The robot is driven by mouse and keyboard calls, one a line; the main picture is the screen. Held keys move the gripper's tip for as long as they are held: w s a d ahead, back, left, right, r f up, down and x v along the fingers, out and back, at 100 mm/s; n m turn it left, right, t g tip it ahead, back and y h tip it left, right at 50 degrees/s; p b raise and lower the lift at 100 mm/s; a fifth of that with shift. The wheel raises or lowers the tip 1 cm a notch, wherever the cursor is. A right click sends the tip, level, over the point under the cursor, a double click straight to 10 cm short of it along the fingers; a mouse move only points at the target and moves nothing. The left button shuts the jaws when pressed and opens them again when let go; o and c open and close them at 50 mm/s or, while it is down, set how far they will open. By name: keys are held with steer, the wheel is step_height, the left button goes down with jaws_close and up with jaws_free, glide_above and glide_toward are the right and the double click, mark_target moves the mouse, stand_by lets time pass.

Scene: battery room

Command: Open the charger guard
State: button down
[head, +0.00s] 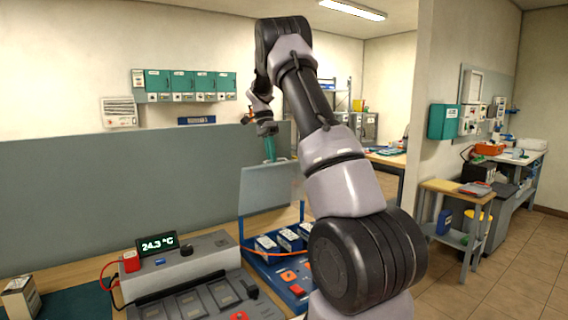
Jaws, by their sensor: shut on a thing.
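The charger guard (262,192) is a see-through grey panel. It stands raised, near upright, at the back of the blue charger (264,268), with the charger's bays uncovered in front of it. A teal piece (269,150) shows at the guard's top edge, just under my gripper (267,138). My gripper is shut at this top edge, pointing down. Its fingertips are small, and the exact contact is hard to make out. Several dark blue batteries (267,243) sit in the charger. My arm hides the right side of the guard and charger.
A grey partition (110,195) runs behind. A teal mat (70,304) lies at front left. Open floor (500,262) lies to the right.

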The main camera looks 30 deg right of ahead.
steer(key=w+a+f, duration=0.1)
steer(key=w+f, duration=0.2)
steer(key=w, duration=0.8)
steer(key=shift+w+a+f, duration=0.3)
steer(key=shift+f, duration=0.05)
steer(key=c, duration=0.9)
jaws_free()
